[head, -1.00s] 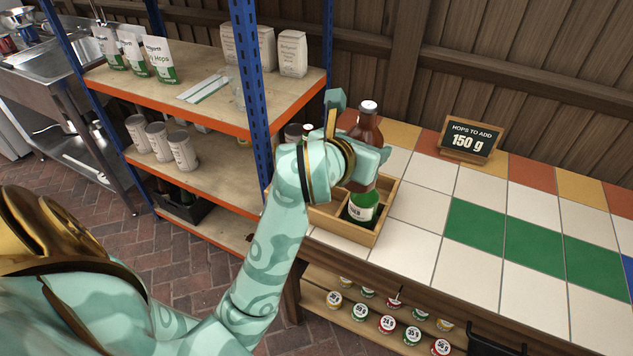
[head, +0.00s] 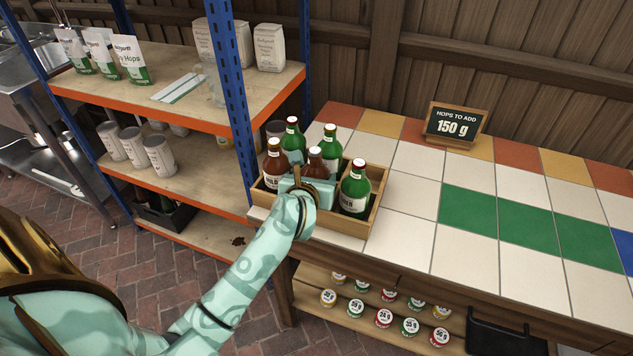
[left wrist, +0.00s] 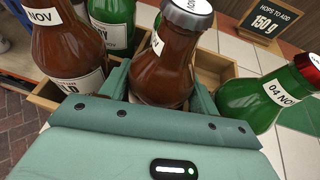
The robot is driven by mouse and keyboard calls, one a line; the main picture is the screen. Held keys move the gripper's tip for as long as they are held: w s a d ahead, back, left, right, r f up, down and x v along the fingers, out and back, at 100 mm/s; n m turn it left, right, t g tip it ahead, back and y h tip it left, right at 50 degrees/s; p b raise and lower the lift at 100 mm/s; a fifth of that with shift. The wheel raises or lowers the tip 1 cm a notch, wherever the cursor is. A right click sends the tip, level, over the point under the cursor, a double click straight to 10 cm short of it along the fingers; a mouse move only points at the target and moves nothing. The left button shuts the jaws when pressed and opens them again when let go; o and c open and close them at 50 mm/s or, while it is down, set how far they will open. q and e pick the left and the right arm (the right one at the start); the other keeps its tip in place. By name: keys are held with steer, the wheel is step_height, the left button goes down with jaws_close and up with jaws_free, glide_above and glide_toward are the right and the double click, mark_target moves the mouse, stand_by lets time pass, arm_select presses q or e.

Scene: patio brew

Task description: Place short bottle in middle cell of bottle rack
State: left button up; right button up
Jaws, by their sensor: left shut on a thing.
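My left gripper (head: 310,184) is shut on a brown bottle (head: 315,166) with a pale cap. The bottle stands roughly upright in the front middle of the wooden bottle rack (head: 371,217), between another brown bottle (head: 273,166) at left and a green bottle (head: 355,188) at right. In the left wrist view the held bottle (left wrist: 166,62) sits between the two fingers. Its lower part is hidden, so I cannot tell whether it touches the cell floor. My right gripper is not in view.
Two green bottles (head: 291,138) (head: 330,147) stand in the rack's back part. A blue shelf post (head: 230,95) rises close to the rack's left. The tiled counter (head: 410,215) is clear to the right, with a small chalkboard sign (head: 455,126) at the back.

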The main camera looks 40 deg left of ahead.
arm_select(q)
steer(key=shift+f, duration=0.2)
steer(key=o, duration=1.4)
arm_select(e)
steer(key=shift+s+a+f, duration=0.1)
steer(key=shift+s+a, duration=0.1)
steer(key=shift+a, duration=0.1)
arm_select(q)
steer(key=shift+r, duration=0.3)
steer(key=p+v, duration=0.3)
steer(key=v, duration=0.9)
steer(key=shift+s+f+p, duration=0.1)
steer(key=shift+p, duration=0.2)
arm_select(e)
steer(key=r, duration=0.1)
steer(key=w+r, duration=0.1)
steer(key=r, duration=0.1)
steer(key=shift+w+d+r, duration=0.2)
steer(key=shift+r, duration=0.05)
